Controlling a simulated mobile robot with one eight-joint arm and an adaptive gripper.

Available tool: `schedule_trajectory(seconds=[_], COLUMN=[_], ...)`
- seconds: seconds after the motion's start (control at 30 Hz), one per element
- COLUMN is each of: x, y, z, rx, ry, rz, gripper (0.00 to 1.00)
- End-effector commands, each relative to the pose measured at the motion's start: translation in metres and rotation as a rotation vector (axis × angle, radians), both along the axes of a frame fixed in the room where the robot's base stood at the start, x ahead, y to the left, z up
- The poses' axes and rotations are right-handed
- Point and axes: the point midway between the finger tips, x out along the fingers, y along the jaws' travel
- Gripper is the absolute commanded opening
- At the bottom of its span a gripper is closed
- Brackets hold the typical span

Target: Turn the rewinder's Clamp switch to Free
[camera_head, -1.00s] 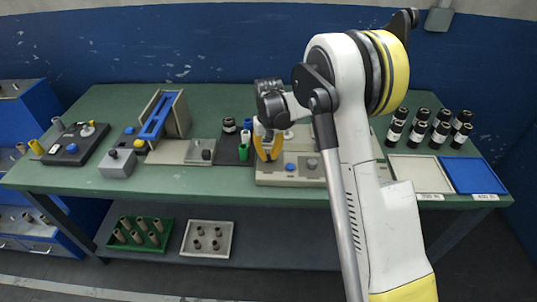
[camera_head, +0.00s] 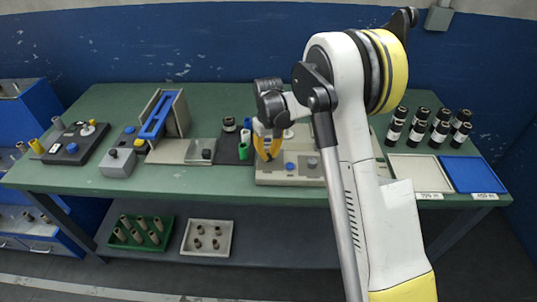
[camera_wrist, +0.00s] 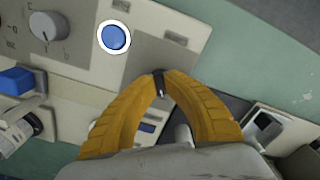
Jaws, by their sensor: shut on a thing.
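The rewinder (camera_head: 300,181) is a beige machine at the middle front of the green table, partly hidden by my arm. Its panel also shows in the wrist view (camera_wrist: 90,62). My gripper (camera_head: 268,157) is low over the panel's left end, with its yellow fingers pointing down. In the wrist view the fingertips (camera_wrist: 160,80) close around a small dark piece (camera_wrist: 160,90), which looks like the Clamp switch's lever. The fingers hide much of it, and I cannot read its label or position.
A round blue button (camera_wrist: 114,37) and a grey dial (camera_wrist: 47,27) are on the panel near the fingers. A grey box with a black knob (camera_head: 200,151) stands left. Black-capped rolls (camera_head: 420,132) and two trays, one blue (camera_head: 475,173), are right.

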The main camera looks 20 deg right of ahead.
Motion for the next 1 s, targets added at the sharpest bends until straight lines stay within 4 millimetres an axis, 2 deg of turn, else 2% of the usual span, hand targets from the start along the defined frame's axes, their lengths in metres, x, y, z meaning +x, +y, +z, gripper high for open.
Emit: schedule_trajectory(seconds=[0.03, 0.07, 0.1, 0.13, 0.4, 0.53, 0.9, 1.0], x=[0.000, 0.000, 0.000, 0.000, 0.000, 0.000, 0.000, 0.000], y=[0.000, 0.000, 0.000, 0.000, 0.000, 0.000, 0.000, 0.000], z=[0.000, 0.000, 0.000, 0.000, 0.000, 0.010, 0.088, 0.104], rx=[0.000, 0.000, 0.000, 0.000, 0.000, 0.000, 0.000, 0.000], ry=[0.001, 0.001, 0.001, 0.001, 0.000, 0.000, 0.000, 0.000], rz=[0.000, 0.000, 0.000, 0.000, -0.001, -0.001, -0.001, -0.001], gripper=[0.00, 0.19, 0.32, 0.33, 0.33, 0.33, 0.33, 0.33])
